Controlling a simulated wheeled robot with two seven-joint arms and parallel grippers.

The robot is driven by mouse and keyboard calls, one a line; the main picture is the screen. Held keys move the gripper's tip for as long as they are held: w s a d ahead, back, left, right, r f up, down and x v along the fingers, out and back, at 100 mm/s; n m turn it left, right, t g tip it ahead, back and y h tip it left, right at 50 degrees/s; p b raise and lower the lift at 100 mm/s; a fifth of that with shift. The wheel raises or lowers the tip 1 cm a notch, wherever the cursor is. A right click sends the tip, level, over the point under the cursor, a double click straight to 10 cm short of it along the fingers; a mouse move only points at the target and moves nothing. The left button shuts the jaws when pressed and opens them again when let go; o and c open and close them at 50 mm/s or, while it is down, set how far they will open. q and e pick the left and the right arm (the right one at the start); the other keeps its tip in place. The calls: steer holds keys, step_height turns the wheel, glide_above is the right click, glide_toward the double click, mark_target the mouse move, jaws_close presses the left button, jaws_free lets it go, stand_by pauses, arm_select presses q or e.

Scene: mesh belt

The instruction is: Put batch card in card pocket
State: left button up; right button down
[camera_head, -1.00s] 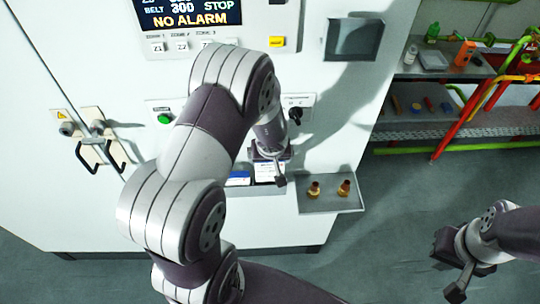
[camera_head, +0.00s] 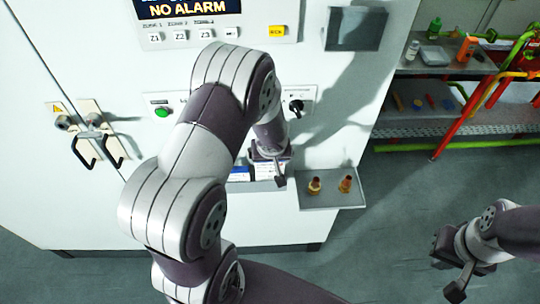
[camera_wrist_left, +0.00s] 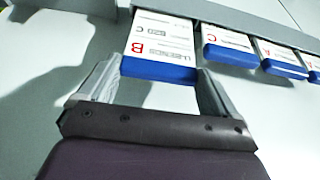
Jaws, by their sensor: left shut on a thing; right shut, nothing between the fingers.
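In the left wrist view, my left gripper (camera_wrist_left: 158,78) is shut on a white batch card (camera_wrist_left: 160,40) with a blue lower edge and a red letter B. Its two fingers press on the card's sides. In the head view the left gripper (camera_head: 268,168) is at the card rack (camera_head: 262,185) on the machine front, and my arm hides much of it. A grey framed recess (camera_head: 356,28) high on the machine's right may be the card pocket; I cannot tell. My right gripper (camera_head: 455,268) is shut and empty at the lower right, away from the machine.
More cards with red letters, such as one marked C (camera_wrist_left: 230,45), stand right of the held card. A small grey shelf (camera_head: 332,202) holds two brass-coloured fittings. A shelf unit (camera_head: 440,125) with coloured pipes stands at right. Floor shows clear between them.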

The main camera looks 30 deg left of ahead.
mark_target(270, 168)
arm_select(q)
steer(key=shift+f+b, duration=2.05)
steer(key=shift+f, duration=0.4)
steer(key=o, duration=1)
steer(key=shift+r, duration=0.1)
steer(key=p+v, duration=0.5)
steer(key=v, duration=0.7)
steer(key=shift+s+r+p, duration=0.25)
steer(key=shift+p, duration=0.05)
steer(key=shift+d, duration=0.1)
